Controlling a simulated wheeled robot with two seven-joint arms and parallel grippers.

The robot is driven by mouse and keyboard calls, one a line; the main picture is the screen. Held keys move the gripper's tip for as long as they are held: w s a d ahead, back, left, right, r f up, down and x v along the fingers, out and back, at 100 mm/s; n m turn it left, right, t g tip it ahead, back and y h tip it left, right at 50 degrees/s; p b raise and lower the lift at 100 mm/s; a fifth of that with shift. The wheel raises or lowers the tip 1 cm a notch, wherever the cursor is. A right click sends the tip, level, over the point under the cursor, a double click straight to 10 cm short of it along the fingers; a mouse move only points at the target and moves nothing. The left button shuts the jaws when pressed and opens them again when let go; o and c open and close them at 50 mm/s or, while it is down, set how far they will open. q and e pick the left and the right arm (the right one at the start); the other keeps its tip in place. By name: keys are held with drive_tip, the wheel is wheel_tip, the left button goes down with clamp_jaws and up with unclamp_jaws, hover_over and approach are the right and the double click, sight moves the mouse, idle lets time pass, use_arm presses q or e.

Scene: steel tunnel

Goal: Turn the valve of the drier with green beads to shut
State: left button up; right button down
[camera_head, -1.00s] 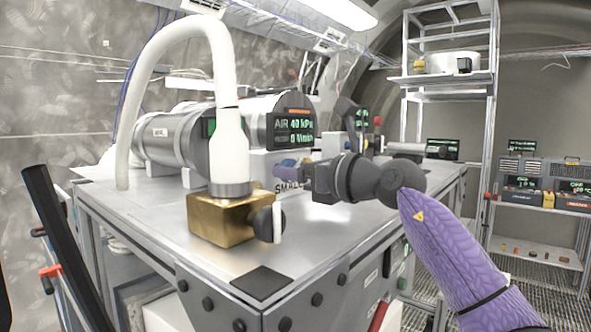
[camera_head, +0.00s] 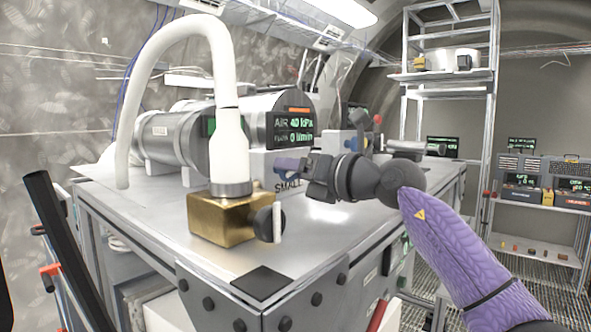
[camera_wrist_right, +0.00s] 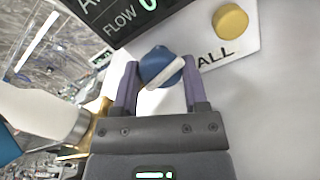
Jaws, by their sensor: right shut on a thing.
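My right gripper (camera_head: 292,166) is at the front of the small unit beside the steel cylinder (camera_head: 172,138). In the right wrist view its two purple fingers stand on either side of a blue round knob (camera_wrist_right: 160,66) with a white slanted pointer bar, shut on it. The knob sits on a white panel (camera_wrist_right: 232,42) with lettering ending in "ALL". No drier with green beads can be made out clearly. My left gripper is not in view.
A brass block (camera_head: 222,220) with a black knob (camera_head: 264,224) and white hose (camera_head: 125,130) stands at the bench front. A display (camera_head: 293,127) reads AIR 40 kPa, flow 0. Shelving (camera_head: 447,78) stands behind.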

sight(294, 173)
drive_tip(key=shift+r, duration=0.15)
drive_tip(key=shift+c, duration=0.5)
unclamp_jaws()
drive_tip(key=b+v, duration=0.2)
drive_tip(key=f+b+v, duration=0.1)
drive_tip(key=b+v, duration=0.1)
drive_tip(key=v, duration=0.1)
drive_tip(key=shift+d, duration=0.1)
drive_tip(key=v, duration=0.1)
drive_tip(key=b+v, duration=0.1)
drive_tip(key=v, duration=0.1)
drive_tip(key=b+v, duration=0.1)
drive_tip(key=shift+s+d+r, duration=0.2)
drive_tip(key=shift+r, duration=0.1)
drive_tip(key=shift+s+d+r, duration=0.1)
drive_tip(key=shift+r, duration=0.1)
